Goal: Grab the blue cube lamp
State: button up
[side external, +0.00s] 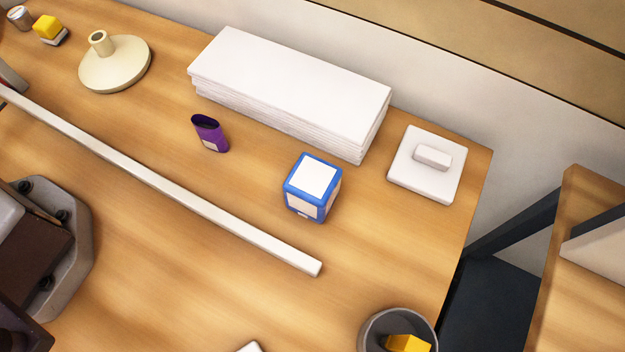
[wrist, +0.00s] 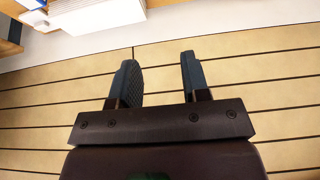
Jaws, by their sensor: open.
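The blue cube lamp (side external: 313,187) has blue edges and white panels. It stands on the wooden table right of centre in the side view, in front of the stack of white boards. My gripper (wrist: 160,75) shows in the wrist view with its two dark fingers apart and nothing between them. Behind the fingers there is only the slatted wall. A bit of blue (wrist: 30,3) at the top left edge of the wrist view is cut off, and I cannot tell whether it is the lamp. The gripper's fingers are not visible in the side view.
White boards (side external: 290,85) are stacked behind the lamp. A purple item (side external: 210,133) stands to its left, and a white square piece (side external: 427,165) lies to its right. A long white bar (side external: 170,180) crosses in front. A grey cup (side external: 372,328) holds something yellow near the right edge.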

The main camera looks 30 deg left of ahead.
jog(key=o, duration=1)
jog(key=shift+o, duration=0.2)
